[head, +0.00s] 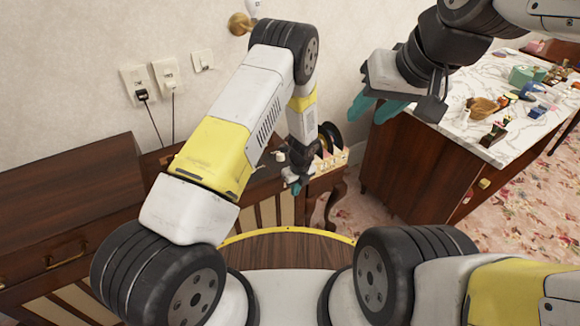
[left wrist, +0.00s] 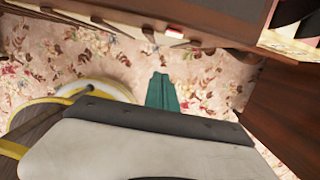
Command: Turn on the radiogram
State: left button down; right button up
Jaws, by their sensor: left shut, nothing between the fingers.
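The radiogram appears to be the dark wooden cabinet with pale fabric front panels (head: 268,212) against the wall, partly hidden behind my left arm. In the left wrist view, a wooden edge (left wrist: 120,14) crosses the top, with a small red and white piece (left wrist: 174,32) on it. I cannot tell whether that piece is a switch. My left gripper (head: 296,187) is shut and empty in front of the cabinet's right part. Its teal fingers also show in the left wrist view (left wrist: 162,92), over the floor and apart from the edge. My right gripper (head: 378,108) looks open and empty, raised at the right.
A marble-topped wooden counter (head: 478,148) with several small items stands at the right. A dark wooden cabinet (head: 60,190) stands at the left. Wall sockets (head: 150,84) with plugged cords are above. Flowered carpet (head: 350,208) shows between the furniture.

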pick_arm(q)
notch_tip(320, 180, up, 8)
jog(key=s+d, duration=0.1)
jog(key=s, duration=0.1)
jog(key=shift+d+r, duration=0.15)
jog(key=shift+d, duration=0.05)
